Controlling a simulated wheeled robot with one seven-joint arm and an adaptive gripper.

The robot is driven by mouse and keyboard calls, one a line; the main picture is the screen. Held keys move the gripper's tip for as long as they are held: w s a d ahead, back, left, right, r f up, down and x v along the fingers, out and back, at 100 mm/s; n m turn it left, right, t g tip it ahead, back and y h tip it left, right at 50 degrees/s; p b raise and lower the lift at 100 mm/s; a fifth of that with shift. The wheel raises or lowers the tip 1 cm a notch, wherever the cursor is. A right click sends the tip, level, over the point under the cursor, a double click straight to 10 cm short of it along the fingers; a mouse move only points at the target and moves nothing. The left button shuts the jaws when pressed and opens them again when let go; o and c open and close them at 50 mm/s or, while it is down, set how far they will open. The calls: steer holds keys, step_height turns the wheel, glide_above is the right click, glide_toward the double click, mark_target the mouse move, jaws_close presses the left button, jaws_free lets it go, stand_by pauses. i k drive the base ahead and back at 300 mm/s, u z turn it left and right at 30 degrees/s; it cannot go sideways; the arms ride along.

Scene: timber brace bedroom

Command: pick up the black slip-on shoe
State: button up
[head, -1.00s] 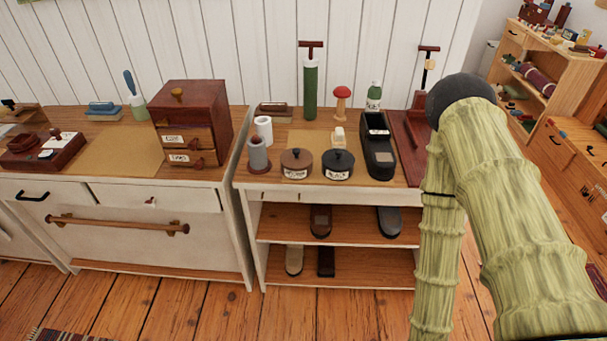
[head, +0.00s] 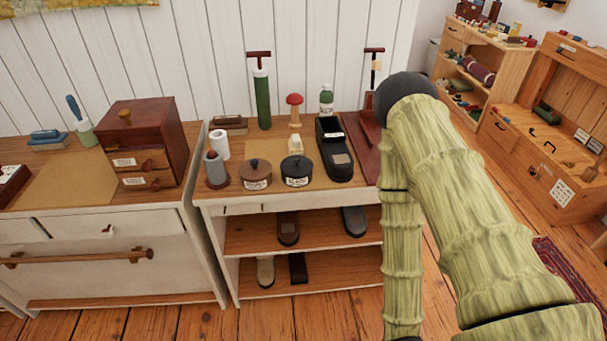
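A long black shoe-like object (head: 339,167) with an open top and a grey patch lies on the right part of the shoe-care bench top (head: 225,193), its rounded end towards me. It looks like the black slip-on shoe. A small, dark, flat item (head: 298,268) on the bench's lowest shelf is too dim to make out. My arm rises on the right with its bamboo-like links, beside the bench's right end. My gripper is out of the picture, so its state and any hold are hidden.
A red-capped brush (head: 294,110), a green bottle (head: 326,100) and a green pump (head: 262,95) stand behind. A brown shoe (head: 288,228) and a grey shoe (head: 354,221) lie on the upper shelf.

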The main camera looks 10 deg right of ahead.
mark_target(331, 137)
steer(key=u, duration=0.25)
steer(key=i, duration=0.45)
steer(key=z, duration=0.3)
